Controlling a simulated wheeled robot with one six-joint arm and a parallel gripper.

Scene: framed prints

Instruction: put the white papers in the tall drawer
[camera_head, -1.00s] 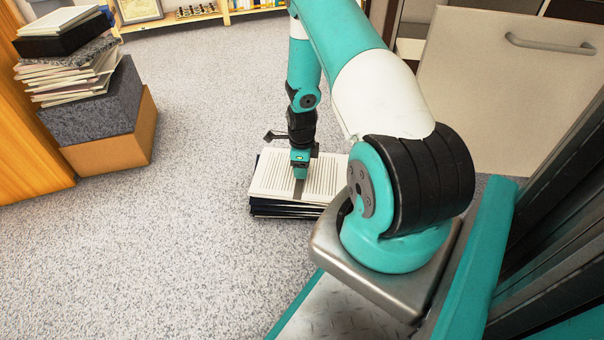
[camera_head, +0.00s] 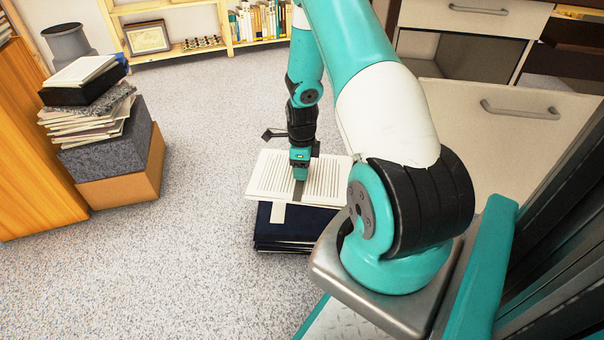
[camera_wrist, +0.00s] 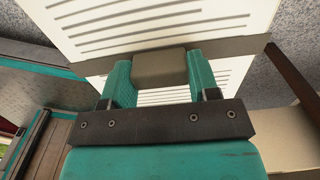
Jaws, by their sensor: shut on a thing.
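The white papers (camera_head: 325,175) are a printed sheaf with a grey band across it. My gripper (camera_head: 299,176) is shut on a grey block on that band; the wrist view shows the block (camera_wrist: 160,69) between both fingers and the papers (camera_wrist: 90,15) behind it. The papers are held roughly level, raised over a dark stack. The tall drawer's pale front (camera_head: 510,135), with a grey bar handle, stands at the right and seems pulled out from the cabinet, with a dark opening behind. Its inside is mostly hidden by the front and my arm.
Dark folders (camera_head: 290,228) lie stacked on the carpet under the papers. Left, books and papers (camera_head: 90,120) sit on a grey box and an orange box beside a wooden cabinet (camera_head: 35,170). A low bookshelf (camera_head: 180,50) stands at the back. Carpet between is clear.

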